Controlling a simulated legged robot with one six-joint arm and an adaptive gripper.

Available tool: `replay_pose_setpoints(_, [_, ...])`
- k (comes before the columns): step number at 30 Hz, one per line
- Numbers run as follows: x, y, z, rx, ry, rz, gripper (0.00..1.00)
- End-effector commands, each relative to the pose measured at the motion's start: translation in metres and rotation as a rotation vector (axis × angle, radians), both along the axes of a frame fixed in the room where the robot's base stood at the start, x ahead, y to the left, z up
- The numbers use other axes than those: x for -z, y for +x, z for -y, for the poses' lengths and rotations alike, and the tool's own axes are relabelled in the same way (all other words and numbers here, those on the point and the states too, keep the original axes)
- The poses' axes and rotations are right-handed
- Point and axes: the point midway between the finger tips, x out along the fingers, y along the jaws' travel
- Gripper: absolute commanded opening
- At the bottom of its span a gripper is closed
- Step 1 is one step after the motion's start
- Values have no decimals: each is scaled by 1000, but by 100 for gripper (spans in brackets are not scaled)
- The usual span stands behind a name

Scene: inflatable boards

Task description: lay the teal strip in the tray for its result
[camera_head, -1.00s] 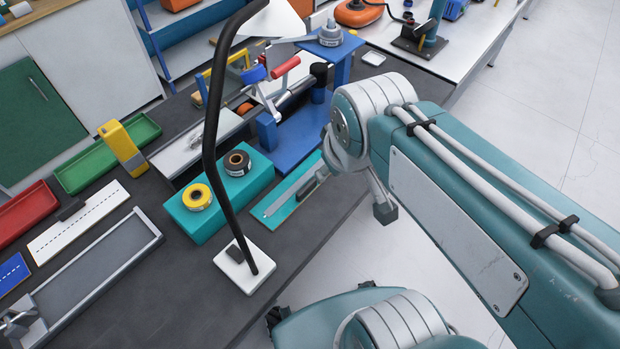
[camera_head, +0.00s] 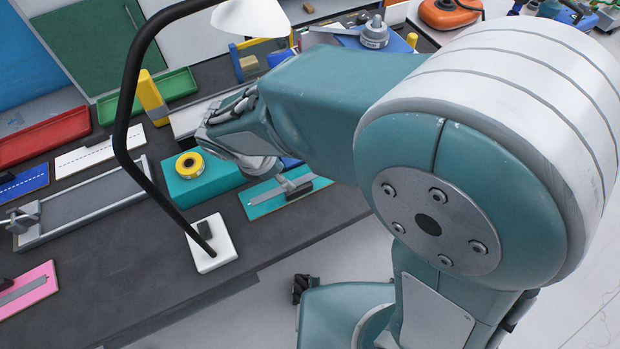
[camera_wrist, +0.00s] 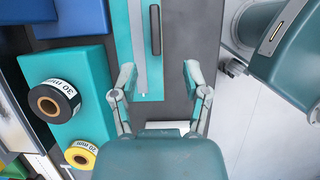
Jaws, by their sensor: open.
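The teal strip (camera_head: 268,198) lies flat on the dark bench, with a grey band along it and a dark raised bar on top. It also shows in the wrist view (camera_wrist: 150,82), top centre. A green tray (camera_head: 178,86) and a red tray (camera_head: 45,136) stand at the back left. In the wrist view my gripper (camera_wrist: 158,78) is open and empty, its fingers apart near the strip's near end. The left finger is close to the strip's edge, but I cannot tell its height. In the head view my arm hides part of the strip.
A teal block (camera_head: 205,180) with tape rolls stands left of the strip. A lamp with a white base (camera_head: 212,243) and a tall black stem stands in front. A grey metal fixture (camera_head: 85,208), a white board (camera_head: 98,152) and a pink board (camera_head: 28,290) lie left.

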Motion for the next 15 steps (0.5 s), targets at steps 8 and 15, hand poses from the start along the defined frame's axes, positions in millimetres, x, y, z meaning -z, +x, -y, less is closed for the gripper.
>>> replay_pose_setpoints(8, [39,9,17,5,1,-2,60])
replay_pose_setpoints(15, [58,14,28,8,8,-2,60])
